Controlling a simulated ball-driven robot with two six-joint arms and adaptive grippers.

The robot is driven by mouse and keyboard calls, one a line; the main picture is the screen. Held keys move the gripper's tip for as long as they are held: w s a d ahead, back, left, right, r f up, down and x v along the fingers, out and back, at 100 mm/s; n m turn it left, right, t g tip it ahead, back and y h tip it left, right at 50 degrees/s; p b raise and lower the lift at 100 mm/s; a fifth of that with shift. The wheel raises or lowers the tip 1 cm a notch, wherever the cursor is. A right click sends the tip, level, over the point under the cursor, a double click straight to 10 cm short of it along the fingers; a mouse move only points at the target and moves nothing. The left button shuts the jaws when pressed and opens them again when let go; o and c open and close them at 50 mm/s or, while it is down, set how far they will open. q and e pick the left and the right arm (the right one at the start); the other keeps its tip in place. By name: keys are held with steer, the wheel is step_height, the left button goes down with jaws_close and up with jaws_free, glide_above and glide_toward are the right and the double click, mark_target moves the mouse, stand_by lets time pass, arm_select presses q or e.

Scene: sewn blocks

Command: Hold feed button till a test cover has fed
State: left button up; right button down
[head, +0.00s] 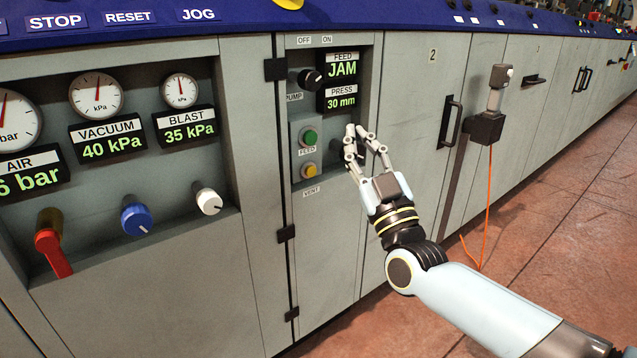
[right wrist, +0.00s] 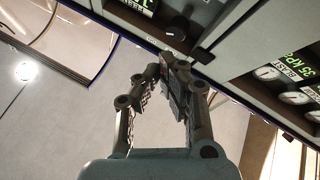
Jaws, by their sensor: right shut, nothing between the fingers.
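The green feed button (head: 310,137) sits on a small grey box in a recessed control panel, with a FEED label under it. The yellow vent button (head: 309,170) is below it on the same box. My right gripper (head: 356,132) is shut and empty, its fingertips to the right of the green button and apart from it in the picture. The gripper also shows in the right wrist view (right wrist: 160,66), where I cannot make out the feed button. A display (head: 342,69) above reads FEED JAM, and one below it (head: 341,98) reads PRESS 30 mm. No test cover shows. My left gripper is not in view.
The black pump knob (head: 311,79) is above the feed button. At left are gauges, an AIR, VACUUM and BLAST display row, a red lever (head: 52,243), a blue knob (head: 137,219) and a white knob (head: 208,201). A door handle (head: 450,122) stands to the right.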

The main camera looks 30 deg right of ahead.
mark_target(310, 138)
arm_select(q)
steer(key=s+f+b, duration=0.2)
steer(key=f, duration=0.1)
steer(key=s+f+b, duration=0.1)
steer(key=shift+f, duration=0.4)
arm_select(e)
steer(key=f, duration=0.3)
steer(key=shift+w+f, duration=0.15)
steer(key=shift+w, duration=0.25)
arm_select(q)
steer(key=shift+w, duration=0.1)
arm_select(e)
steer(key=shift+w, duration=0.1)
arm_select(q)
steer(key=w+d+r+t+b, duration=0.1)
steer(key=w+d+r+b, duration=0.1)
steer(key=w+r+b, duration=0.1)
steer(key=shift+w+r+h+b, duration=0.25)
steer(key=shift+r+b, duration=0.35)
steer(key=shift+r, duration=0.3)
arm_select(e)
steer(key=w, duration=0.8)
steer(key=shift+w+a, duration=0.35)
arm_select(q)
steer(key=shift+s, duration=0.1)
